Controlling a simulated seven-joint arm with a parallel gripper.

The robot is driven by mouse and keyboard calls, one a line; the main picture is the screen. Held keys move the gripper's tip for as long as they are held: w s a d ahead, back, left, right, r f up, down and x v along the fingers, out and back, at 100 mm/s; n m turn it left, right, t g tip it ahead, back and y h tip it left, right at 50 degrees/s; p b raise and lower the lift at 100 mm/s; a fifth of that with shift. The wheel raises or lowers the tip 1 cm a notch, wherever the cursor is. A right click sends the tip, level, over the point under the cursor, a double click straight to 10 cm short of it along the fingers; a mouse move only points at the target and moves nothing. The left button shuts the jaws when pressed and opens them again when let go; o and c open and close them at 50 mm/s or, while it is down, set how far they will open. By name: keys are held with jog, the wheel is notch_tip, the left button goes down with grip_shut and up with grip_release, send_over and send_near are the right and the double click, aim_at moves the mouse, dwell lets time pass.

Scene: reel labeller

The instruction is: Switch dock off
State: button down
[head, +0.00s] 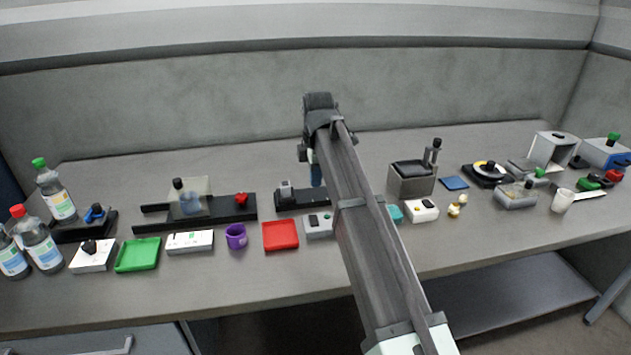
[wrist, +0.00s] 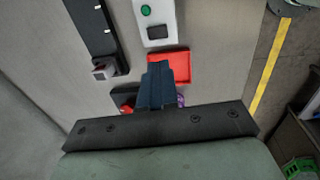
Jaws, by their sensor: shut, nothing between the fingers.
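No part in view is clearly marked as the dock. A black rail base with a grey block (head: 286,191) stands mid-table; it also shows at the upper left of the wrist view (wrist: 104,68). In front of it is a grey box (head: 319,232) with a black rocker and a green button; the wrist view shows this box (wrist: 154,14) at the top. The rocker's position is too small to tell. My gripper (head: 316,178) points down above the table near the rail base, its blue fingers (wrist: 158,72) together and empty. My arm hides part of the table to the right.
A red tray (head: 281,235) and a purple mug (head: 236,237) are left of the grey box. A long black base with a red knob (head: 241,199) lies further left. Bottles (head: 42,245) stand at far left. A grey bin (head: 411,180) and white box (head: 422,211) are right of my arm.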

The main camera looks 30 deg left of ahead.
jog(key=shift+w+a+r, duration=0.15)
jog(key=shift+w+a, duration=0.35)
jog(key=shift+a, duration=0.1)
send_near(313, 217)
jog(key=f, duration=0.6)
jog(key=shift+w+a+f, duration=0.3)
jog(key=shift+a+f, duration=0.1)
dwell(0.3)
